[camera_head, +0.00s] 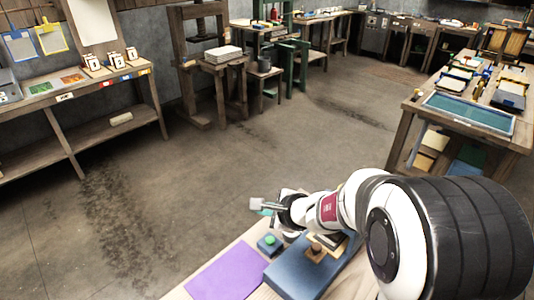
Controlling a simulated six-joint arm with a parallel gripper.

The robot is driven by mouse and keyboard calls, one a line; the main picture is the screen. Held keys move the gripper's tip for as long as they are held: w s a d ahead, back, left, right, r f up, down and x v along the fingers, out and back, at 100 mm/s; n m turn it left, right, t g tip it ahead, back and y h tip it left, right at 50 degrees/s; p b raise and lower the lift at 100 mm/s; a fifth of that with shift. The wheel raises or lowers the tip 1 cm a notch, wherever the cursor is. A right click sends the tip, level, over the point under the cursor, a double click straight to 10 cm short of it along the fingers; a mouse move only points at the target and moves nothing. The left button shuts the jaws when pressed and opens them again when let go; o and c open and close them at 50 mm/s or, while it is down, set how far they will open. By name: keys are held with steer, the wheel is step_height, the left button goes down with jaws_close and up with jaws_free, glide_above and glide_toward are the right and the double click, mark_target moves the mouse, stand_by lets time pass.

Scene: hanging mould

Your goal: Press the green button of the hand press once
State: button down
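The green button (270,240) sits on top of a small dark blue box (267,248) at the near edge of the view. Beside it on the right is a larger blue base (298,277) with a small wooden block (315,250), which looks like the hand press; my arm covers part of it. My gripper (257,204) points left, above and beyond the button in the picture, and appears apart from it. Its fingers are too small to tell open from shut. A bit of teal shows just under the gripper, mostly hidden.
A purple sheet (225,272) lies on the light wooden bench top (258,232) left of the blue base. A shelf bench (60,105) stands at the left. The concrete floor between is clear.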

mark_target(273, 243)
steer(key=w+d+f+m, duration=0.1)
steer(key=w+d+f+m+h, duration=0.1)
steer(key=f, duration=0.1)
steer(key=shift+d+f+m, duration=0.2)
steer(key=shift+f+m, duration=0.05)
steer(key=shift+m, duration=0.05)
steer(key=shift+f, duration=4.4)
steer(key=shift+f, duration=0.4)
steer(key=shift+f, duration=0.5)
steer(key=shift+r, duration=0.95)
